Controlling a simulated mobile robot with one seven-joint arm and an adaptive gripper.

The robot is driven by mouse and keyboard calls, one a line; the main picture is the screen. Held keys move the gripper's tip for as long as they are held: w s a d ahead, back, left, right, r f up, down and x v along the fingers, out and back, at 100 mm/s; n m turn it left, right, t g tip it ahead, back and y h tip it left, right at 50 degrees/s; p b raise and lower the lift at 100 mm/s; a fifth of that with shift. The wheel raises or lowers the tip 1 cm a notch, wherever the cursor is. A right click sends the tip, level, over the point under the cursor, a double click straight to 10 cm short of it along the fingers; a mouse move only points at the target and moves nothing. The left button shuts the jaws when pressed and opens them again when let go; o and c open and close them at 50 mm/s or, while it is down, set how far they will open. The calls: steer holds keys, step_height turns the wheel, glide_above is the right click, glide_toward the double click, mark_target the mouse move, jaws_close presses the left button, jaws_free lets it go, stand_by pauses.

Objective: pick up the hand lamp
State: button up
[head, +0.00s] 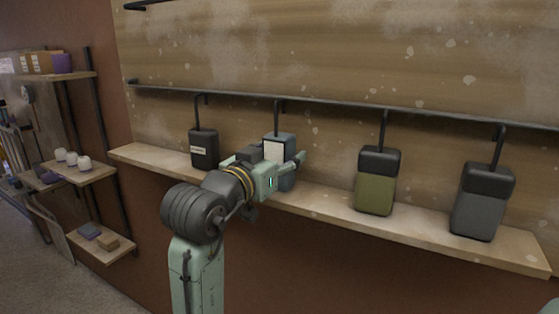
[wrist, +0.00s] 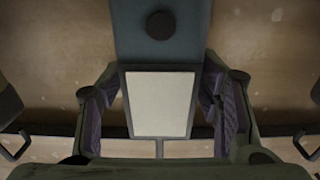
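The hand lamp, taken to be the blue-grey block with a pale panel (head: 286,147), stands at the back shelf, partly hidden by my gripper in the head view. In the wrist view its blue body (wrist: 160,50) with a dark round knob and a pale dark-framed panel fills the middle. My gripper (head: 287,168) is at the lamp's front. In the wrist view my gripper's two fingers (wrist: 160,105), with purple pads, stand on either side of the lamp, their far ends very close to its sides. Whether both pads press on it I cannot tell.
On the same shelf (head: 420,228) stand a black block with a white label (head: 204,150) to the left, an olive block (head: 376,182) and a dark grey block (head: 483,202) to the right. Dark hooks hang from a rail (head: 340,107) above. Side shelves (head: 85,178) hold small things.

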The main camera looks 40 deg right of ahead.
steer(key=c, duration=1.1)
